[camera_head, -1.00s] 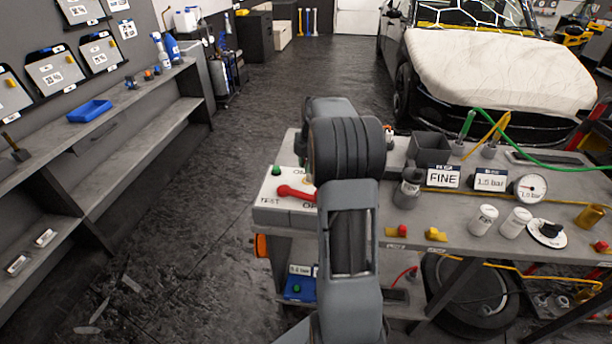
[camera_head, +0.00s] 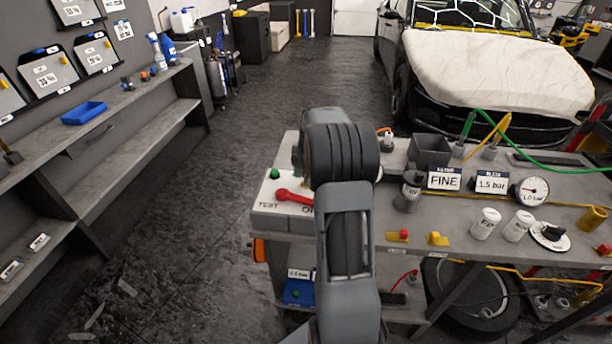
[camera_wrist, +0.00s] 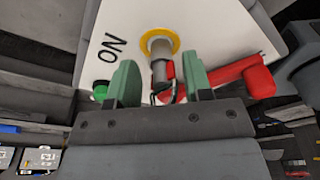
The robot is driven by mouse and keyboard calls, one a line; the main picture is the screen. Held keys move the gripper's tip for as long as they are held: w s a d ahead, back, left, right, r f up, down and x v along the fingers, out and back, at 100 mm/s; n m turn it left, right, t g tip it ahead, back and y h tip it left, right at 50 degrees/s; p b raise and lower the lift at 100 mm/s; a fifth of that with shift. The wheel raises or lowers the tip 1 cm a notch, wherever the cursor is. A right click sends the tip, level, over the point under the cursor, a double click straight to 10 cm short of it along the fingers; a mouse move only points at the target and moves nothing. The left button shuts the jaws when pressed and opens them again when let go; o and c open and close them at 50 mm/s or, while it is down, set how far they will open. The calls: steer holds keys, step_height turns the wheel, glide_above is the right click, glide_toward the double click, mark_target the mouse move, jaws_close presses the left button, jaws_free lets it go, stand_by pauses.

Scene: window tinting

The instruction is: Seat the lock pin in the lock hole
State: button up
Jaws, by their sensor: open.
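My gripper (camera_wrist: 160,74) is open in the wrist view, with its two green fingers apart over a white panel (camera_wrist: 120,20). A grey pin-like cylinder (camera_wrist: 159,68) shows between the fingers, with a gap on each side. Its far end meets a yellow ring (camera_wrist: 157,36) on the panel, which looks like the lock hole. I cannot tell how deep the cylinder sits in it. A dark loop and a red part (camera_wrist: 168,72) show beside the cylinder. In the head view my arm hides the gripper, ring and cylinder.
A red lever (camera_wrist: 245,78) lies close to the right finger; it also shows in the head view (camera_head: 293,196). A green button (camera_wrist: 101,92) is by the left finger. The bench (camera_head: 450,217) to the right holds bottles, signs and a gauge (camera_head: 532,189).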

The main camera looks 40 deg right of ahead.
step_height(320, 180, up, 10)
steer(key=d+r, duration=0.1)
steer(key=d, duration=0.1)
steer(key=s+a+r+m, duration=0.2)
steer(key=a+r+m, duration=0.15)
steer(key=a, duration=0.35)
steer(key=s+a+f+m+t+h, duration=0.1)
steer(key=s+a+f+m+t, duration=0.1)
steer(key=s+a+m, duration=0.5)
steer(key=s+a+f+m+t, duration=0.2)
steer(key=s+a+f+m, duration=0.3)
steer(key=s+a+m, duration=0.2)
steer(key=s+a, duration=0.2)
steer(key=a, duration=0.2)
steer(key=shift+m+h, duration=0.35)
steer(key=shift+h, duration=0.05)
steer(key=shift+d, duration=0.1)
